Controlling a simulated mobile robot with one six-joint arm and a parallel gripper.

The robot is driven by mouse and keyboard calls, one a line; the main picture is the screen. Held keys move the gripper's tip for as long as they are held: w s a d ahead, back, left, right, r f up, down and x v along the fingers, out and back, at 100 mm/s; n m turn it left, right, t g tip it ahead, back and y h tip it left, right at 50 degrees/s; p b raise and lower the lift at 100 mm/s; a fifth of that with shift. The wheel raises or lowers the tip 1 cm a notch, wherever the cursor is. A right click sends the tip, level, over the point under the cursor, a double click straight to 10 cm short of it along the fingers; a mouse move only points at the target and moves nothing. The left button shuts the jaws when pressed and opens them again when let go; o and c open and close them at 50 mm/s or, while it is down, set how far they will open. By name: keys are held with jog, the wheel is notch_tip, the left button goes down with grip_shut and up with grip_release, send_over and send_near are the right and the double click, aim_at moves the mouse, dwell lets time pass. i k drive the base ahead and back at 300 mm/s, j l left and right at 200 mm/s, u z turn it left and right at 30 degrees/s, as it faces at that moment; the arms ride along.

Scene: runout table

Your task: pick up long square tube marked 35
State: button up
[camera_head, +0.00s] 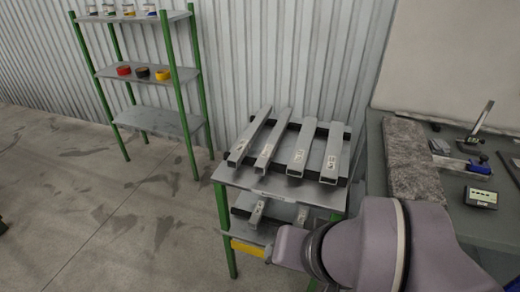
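Several grey square tubes lie side by side on dark bars on top of a green-legged rack. The leftmost tube (252,135), the second tube (276,135), the third tube (304,142) and the rightmost tube (335,145) all point their open ends toward me. Each has a small handwritten mark near its front end. The rightmost mark looks like 35, but the writing is too small to be sure. My arm comes in from the lower right, in front of the rack. My gripper's fingers cannot be made out, and no tube is seen held.
More tubes (256,212) lie on the rack's lower shelf, partly hidden by my arm. A yellow bar (248,248) shows below it. A workbench with a granite slab (412,160) and a gauge (481,197) stands right. A green shelf unit (150,75) stands back left. The left floor is mostly clear.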

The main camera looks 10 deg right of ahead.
aim_at(233, 161)
jog(key=i+j, duration=0.6)
jog(key=i, duration=0.25)
jog(key=i+j+z, duration=0.15)
jog(key=i+j, duration=0.45)
jog(key=i, duration=0.25)
